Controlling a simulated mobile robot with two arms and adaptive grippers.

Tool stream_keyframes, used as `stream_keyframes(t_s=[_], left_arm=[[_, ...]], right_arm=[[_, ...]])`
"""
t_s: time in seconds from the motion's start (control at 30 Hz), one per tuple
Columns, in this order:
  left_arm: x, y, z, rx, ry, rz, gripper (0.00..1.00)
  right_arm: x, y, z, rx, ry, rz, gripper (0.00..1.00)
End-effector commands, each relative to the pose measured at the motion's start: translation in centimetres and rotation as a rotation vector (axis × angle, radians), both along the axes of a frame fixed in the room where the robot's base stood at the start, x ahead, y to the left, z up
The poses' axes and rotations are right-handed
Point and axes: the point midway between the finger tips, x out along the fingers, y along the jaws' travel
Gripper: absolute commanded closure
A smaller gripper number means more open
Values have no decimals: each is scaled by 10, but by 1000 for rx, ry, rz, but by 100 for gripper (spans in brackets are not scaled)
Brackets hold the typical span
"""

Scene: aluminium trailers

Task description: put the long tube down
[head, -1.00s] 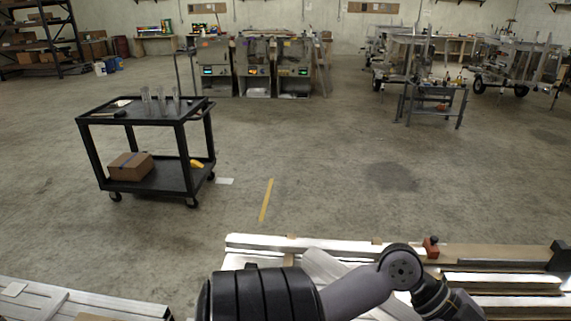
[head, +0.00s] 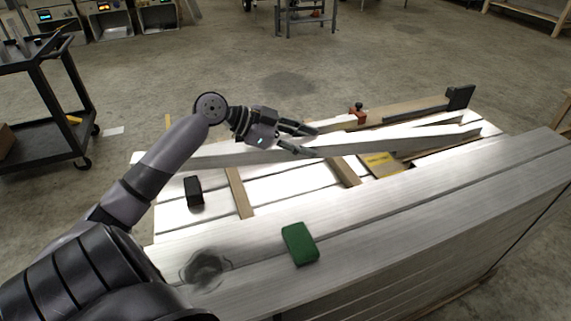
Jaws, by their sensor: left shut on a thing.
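The long tube (head: 400,137) is a pale aluminium bar that runs across the head view, above or along the far side of the workbench stack. My left gripper (head: 308,141) is shut on the tube near its middle, with its fingers partly hiding it. The tube's right end lies near other bars, and I cannot tell whether it touches them. My right gripper is out of view.
Wooden spacers (head: 239,192) cross below the tube. A red clamp-like piece (head: 358,112) sits behind.

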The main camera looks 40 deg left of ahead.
Motion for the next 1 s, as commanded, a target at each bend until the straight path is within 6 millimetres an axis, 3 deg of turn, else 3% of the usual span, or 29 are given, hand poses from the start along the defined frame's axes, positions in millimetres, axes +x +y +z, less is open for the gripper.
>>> stream_keyframes(t_s=[0.03,0.2,0.4,0.57,1.0], left_arm=[[8,19,-14,4,-8,34,100],[24,64,-15,-6,-2,128,100],[33,95,-8,-16,1,195,100],[35,103,-14,-22,5,212,100],[34,103,-111,-24,9,213,100]], right_arm=[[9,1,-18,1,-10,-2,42],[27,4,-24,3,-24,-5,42],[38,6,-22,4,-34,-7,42],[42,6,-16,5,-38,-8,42],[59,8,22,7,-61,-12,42]])
